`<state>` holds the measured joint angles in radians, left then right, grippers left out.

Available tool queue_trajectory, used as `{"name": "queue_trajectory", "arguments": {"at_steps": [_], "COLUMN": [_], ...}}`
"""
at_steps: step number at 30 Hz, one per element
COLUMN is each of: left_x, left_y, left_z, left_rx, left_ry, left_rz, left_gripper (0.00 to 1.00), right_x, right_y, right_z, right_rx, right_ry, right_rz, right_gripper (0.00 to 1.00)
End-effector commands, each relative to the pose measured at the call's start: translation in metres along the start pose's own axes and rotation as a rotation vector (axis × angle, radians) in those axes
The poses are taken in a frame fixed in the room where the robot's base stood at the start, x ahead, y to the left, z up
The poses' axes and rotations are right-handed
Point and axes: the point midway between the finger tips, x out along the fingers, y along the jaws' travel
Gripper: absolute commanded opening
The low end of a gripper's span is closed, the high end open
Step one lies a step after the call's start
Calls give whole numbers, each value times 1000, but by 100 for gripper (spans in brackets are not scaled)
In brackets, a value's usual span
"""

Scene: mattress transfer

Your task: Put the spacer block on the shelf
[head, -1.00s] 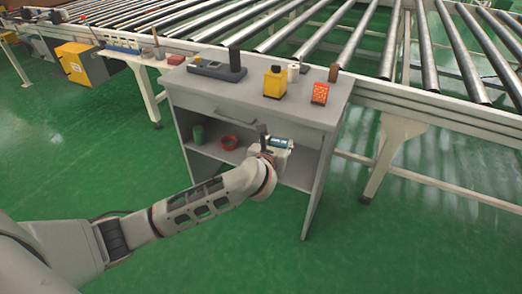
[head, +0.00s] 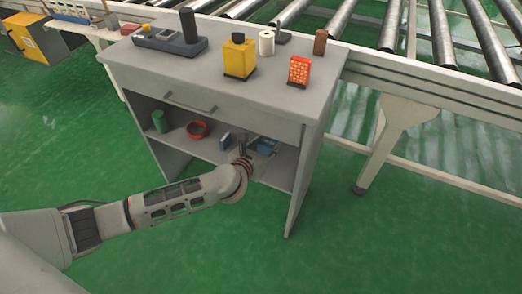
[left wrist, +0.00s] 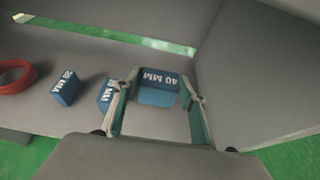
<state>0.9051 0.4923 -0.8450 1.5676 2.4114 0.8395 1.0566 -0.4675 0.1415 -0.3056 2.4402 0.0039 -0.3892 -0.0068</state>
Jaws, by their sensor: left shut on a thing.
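A blue spacer block (left wrist: 158,88) marked "40 MM" sits between the fingers of my left gripper (left wrist: 166,96) in the left wrist view. In the head view my left gripper (head: 254,148) reaches into the open compartment of the grey cabinet, and the held block (head: 266,146) shows partly behind it. My left gripper is shut on this block, over the shelf (head: 207,150). I cannot tell whether the block touches the shelf. Two more blue blocks stand to its left in the wrist view: one (left wrist: 66,88) farther off, another (left wrist: 105,95) close beside the left finger. My right gripper is not in view.
A red ring (head: 197,130) and a green cylinder (head: 159,121) stand left on the shelf. The cabinet's right side wall (head: 306,165) is close to my gripper. A yellow bottle (head: 239,58) and other items stand on the cabinet top (head: 195,75). A roller conveyor runs behind.

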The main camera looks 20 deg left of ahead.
Motion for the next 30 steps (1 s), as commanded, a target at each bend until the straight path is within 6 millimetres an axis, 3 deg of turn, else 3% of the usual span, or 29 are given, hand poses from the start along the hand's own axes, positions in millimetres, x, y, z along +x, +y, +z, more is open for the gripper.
{"name": "queue_trajectory", "arguments": {"at_steps": [1, 5, 13, 19, 28, 29, 30], "left_x": [4, 8, 22, 24, 26, 25, 25], "left_y": [0, 0, 0, 0, 0, 0, 0], "left_z": [-16, -22, -63, -58, -64, -63, -62], "left_rx": [0, 0, 1, 0, -1, 0, 0], "left_ry": [11, 5, 12, 1, 3, 2, 1], "left_rz": [0, 0, 0, 0, 0, 0, 0], "left_gripper": [18, 18, 18, 18, 18, 49, 58], "right_x": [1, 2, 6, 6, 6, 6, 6], "right_y": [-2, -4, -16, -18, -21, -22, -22], "right_z": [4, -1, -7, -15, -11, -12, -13], "right_rx": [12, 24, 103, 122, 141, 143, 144], "right_ry": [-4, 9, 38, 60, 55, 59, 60], "right_rz": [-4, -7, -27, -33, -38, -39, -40], "right_gripper": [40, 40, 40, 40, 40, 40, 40]}}
